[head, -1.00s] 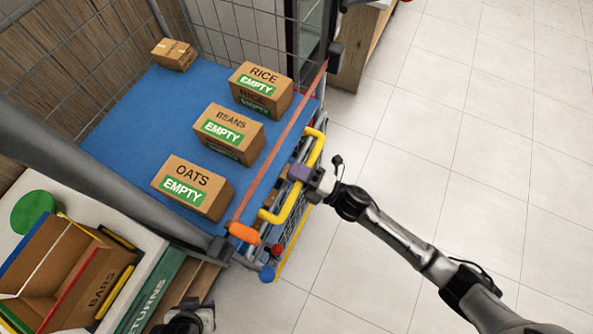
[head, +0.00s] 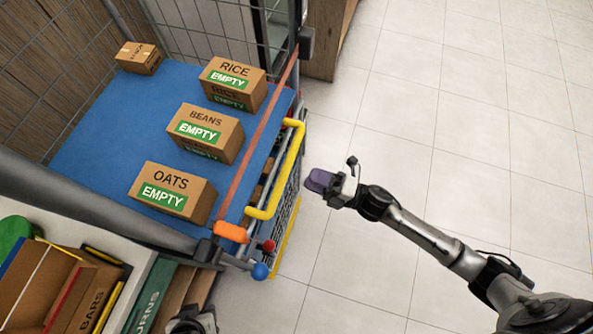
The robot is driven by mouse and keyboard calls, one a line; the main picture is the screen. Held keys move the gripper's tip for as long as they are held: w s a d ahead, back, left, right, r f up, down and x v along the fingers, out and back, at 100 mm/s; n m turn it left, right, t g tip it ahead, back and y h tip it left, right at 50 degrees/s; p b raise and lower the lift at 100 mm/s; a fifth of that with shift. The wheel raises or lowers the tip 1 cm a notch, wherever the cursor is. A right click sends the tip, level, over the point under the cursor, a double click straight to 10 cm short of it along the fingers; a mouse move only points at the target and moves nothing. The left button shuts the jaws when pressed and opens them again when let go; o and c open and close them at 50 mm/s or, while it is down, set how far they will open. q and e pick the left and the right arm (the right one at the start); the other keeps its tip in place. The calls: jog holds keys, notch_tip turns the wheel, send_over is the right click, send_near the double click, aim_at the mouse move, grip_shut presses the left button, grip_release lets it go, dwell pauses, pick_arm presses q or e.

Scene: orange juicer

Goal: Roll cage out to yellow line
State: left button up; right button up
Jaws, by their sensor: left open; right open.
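The roll cage (head: 84,122) has a blue shelf bearing boxes marked RICE (head: 235,80), BEANS (head: 209,132) and OATS (head: 172,192), each labelled EMPTY. A red strap with an orange buckle (head: 230,232) crosses its open front. A yellow handle (head: 293,160) sticks out at the front. My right gripper (head: 317,182) is open and empty, to the right of the handle and apart from it. My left gripper (head: 192,322) is at the bottom edge, only partly in view. A thin yellow strip (head: 287,237) shows beside the cage's lower front; I cannot tell whether it is on the floor.
A returns bin (head: 145,298) and an open box marked BARS (head: 92,300) stand at the lower left. A small carton (head: 138,58) sits at the shelf's back. A wooden unit (head: 330,40) stands beyond the cage. The tiled floor (head: 470,120) to the right is clear.

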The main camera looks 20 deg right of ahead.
jog(key=shift+v, duration=2.05)
